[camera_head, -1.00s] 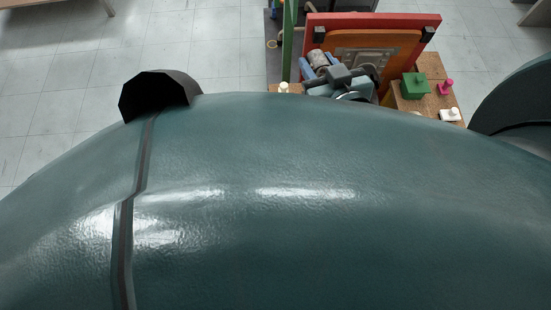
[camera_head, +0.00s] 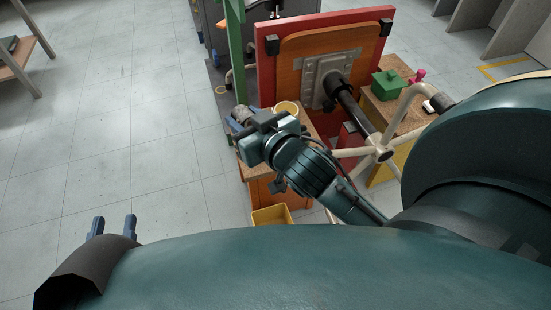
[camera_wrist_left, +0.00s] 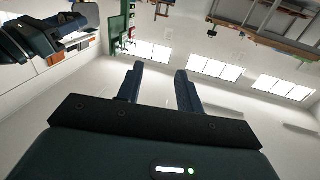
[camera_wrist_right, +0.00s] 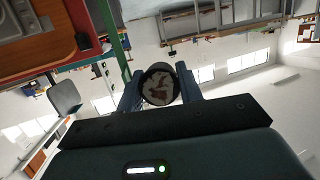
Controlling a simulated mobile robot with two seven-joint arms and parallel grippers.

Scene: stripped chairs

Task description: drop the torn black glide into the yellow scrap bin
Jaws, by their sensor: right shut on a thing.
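My right gripper (camera_head: 240,119) is shut on the torn black glide. In the right wrist view the glide (camera_wrist_right: 159,86) is a short dark cylinder with a ragged brown and pale end face, between the two blue fingers. The yellow scrap bin (camera_head: 272,215) stands low beside the orange cabinet, partly hidden by my own arm. The right gripper is above and to the left of the bin in the head view, with the glide clear of it. My left gripper (camera_head: 112,225) is at the lower left, open and empty; its spread fingers show in the left wrist view (camera_wrist_left: 160,90).
A green box (camera_head: 388,85) and pink item sit on the right bench. A round yellow container (camera_head: 287,107) is near my right wrist.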

